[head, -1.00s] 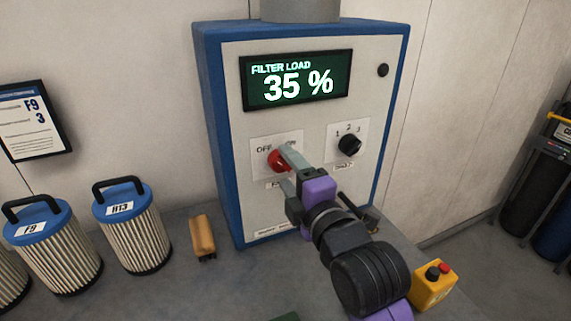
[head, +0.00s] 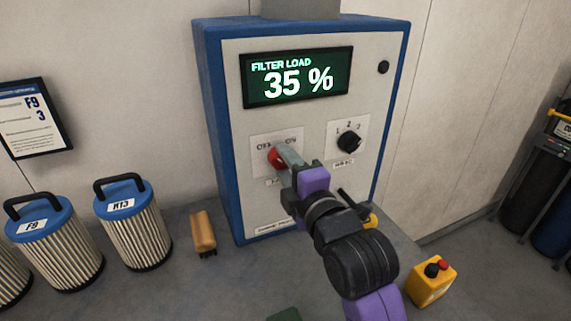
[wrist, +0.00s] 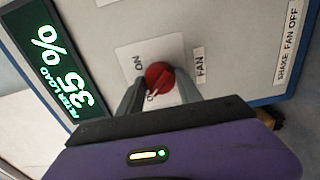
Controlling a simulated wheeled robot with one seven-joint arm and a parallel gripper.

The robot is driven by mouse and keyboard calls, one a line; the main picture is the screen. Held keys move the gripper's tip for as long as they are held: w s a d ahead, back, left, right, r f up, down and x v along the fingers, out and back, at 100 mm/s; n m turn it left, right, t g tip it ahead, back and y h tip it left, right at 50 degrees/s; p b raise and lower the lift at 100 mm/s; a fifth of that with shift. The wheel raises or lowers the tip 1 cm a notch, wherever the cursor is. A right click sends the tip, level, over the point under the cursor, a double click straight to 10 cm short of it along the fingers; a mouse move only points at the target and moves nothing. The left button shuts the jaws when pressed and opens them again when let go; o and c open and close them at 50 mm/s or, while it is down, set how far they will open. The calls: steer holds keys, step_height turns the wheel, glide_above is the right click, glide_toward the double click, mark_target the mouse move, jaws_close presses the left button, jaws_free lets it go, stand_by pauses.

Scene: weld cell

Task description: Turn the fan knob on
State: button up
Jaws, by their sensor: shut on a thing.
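The red fan knob (head: 275,158) sits on a white plate marked OFF and ON, on the front of a blue-edged grey control box (head: 232,190). My gripper (head: 284,158) reaches it from the lower right. In the wrist view the red knob (wrist: 159,78) lies between the two grey fingers of my gripper (wrist: 159,88), which is shut on it. A pale mark on the knob shows at its lower left, near the partly hidden OFF label. The FAN label (wrist: 199,66) is beside the plate. The exact knob angle is hard to tell.
A black selector knob (head: 349,142) marked 1, 2, 3 is right of the fan knob. The display (head: 297,78) reads FILTER LOAD 35 %.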

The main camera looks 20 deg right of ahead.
steer(key=shift+m, duration=0.4)
steer(key=m+p, duration=0.1)
steer(key=m, duration=0.2)
steer(key=shift+m, duration=0.4)
steer(key=m+p, duration=0.1)
steer(key=m, duration=0.3)
steer(key=m+p, duration=0.1)
steer(key=m, duration=0.4)
steer(key=m+p, duration=0.1)
steer(key=m, duration=0.3)
steer(key=shift+m, duration=0.3)
steer(key=o, duration=1.4)
